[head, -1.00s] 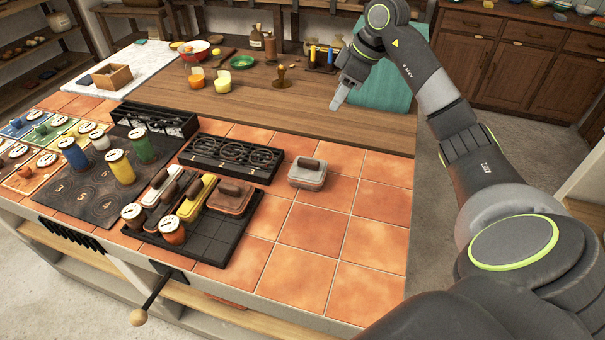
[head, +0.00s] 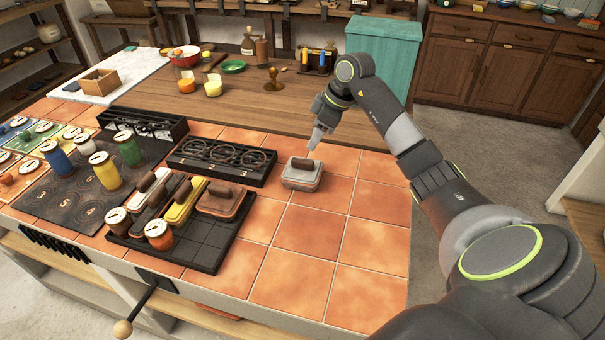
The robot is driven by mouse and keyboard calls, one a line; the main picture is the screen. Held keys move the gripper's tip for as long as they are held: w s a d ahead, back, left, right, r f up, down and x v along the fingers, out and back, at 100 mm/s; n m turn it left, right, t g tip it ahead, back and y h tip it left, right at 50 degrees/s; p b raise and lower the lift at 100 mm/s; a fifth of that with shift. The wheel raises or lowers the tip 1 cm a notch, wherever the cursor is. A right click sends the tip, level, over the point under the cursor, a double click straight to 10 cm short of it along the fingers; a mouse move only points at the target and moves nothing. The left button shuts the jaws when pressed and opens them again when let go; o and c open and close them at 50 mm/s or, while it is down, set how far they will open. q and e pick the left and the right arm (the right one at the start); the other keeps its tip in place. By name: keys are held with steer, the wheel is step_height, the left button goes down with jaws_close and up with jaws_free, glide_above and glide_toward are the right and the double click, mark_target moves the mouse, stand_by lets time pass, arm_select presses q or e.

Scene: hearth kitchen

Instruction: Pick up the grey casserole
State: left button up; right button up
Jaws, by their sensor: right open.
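The grey casserole (head: 301,179) is a small rounded-square pot with a brown bar handle on its lid. It sits upright on the terracotta tiles, right of the black rack of rings. My right gripper (head: 314,141) hangs just above and behind its handle, fingers pointing down. It appears empty and apart from the casserole; the gap between its fingers is hard to make out at this size. My left gripper is out of view.
The black ring rack (head: 222,161) stands close on the casserole's left. Tiles (head: 305,233) in front and to the right are clear. Wooden counter (head: 240,105) lies behind.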

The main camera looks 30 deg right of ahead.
mark_target(304, 160)
steer(key=p+x, duration=0.1)
steer(key=x, duration=0.8)
steer(key=shift+s+f, duration=0.15)
steer(key=shift+f, duration=0.05)
steer(key=shift+d, duration=0.1)
jaws_close()
steer(key=shift+r, duration=0.1)
stand_by(1.0)
